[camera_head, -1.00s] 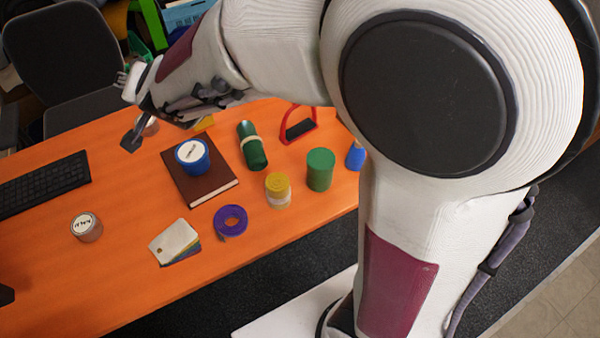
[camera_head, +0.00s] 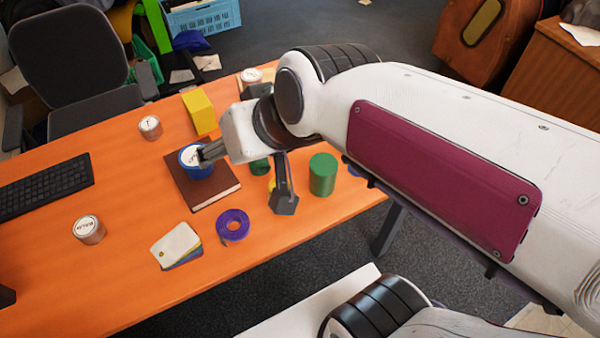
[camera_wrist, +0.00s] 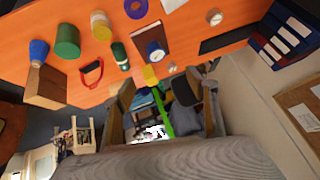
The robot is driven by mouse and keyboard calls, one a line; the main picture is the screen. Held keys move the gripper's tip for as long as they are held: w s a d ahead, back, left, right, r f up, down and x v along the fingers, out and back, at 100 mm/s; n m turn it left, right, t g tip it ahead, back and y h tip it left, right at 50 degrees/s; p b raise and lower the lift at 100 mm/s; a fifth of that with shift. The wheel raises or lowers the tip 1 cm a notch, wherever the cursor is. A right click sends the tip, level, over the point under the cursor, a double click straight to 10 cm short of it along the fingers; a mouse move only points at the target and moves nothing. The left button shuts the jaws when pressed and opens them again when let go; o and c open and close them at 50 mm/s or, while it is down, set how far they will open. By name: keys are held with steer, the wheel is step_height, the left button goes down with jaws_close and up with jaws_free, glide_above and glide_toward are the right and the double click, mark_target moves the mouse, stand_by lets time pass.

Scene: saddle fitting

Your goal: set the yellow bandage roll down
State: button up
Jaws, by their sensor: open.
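The yellow bandage roll (camera_head: 271,184) is almost wholly hidden behind one of my fingers in the head view. In the wrist view the yellow roll (camera_wrist: 102,32) stands upright on a whitish round piece, between the green cylinder (camera_wrist: 67,41) and the purple roll (camera_wrist: 137,8). My gripper (camera_head: 245,180) is wide open and empty. Its fingers appear spread in front of the blue jar (camera_head: 195,168) and the yellow roll in the head view. In the wrist view both fingers of my gripper (camera_wrist: 165,100) show apart, with nothing between them.
The blue jar stands on a brown book (camera_head: 217,198). A yellow block (camera_head: 200,112), a green cylinder (camera_head: 323,174), a purple roll (camera_head: 233,225), cards (camera_head: 176,245) and small jars share the orange table (camera_head: 130,265). The front left is mostly clear.

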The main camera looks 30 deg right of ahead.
steer(key=s+d+f+g+h, duration=0.1)
steer(key=s+d+f+h, duration=0.1)
steer(key=s+d, duration=0.5)
steer(key=shift+s+f+g, duration=0.2)
steer(key=shift+s+g, duration=0.1)
steer(key=shift+s, duration=0.65)
steer(key=shift+a, duration=0.1)
